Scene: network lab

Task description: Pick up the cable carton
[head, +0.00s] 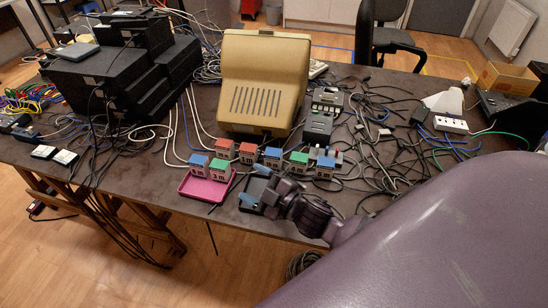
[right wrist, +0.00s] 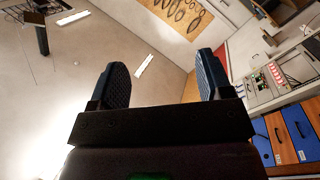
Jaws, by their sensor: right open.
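Several small cable cartons with coloured tops and length labels stand along the front of the table in the head view. A blue-topped carton (head: 199,165) and a green-topped carton (head: 219,171) sit in a pink tray (head: 188,192). Behind and right stand a red one (head: 224,149), another red one (head: 247,153), a blue one (head: 272,158), a green one (head: 298,162) and another blue one (head: 324,168). My right gripper (head: 255,184) is open and empty at the front edge, right of the pink tray. In the right wrist view its fingers (right wrist: 163,65) are spread with nothing between. My left gripper is out of view.
A beige monitor-like case (head: 265,80) stands behind the cartons. Black stacked equipment (head: 120,75) is at the left. Loose cables (head: 385,150) cover the table's right side. An office chair (head: 390,35) stands behind.

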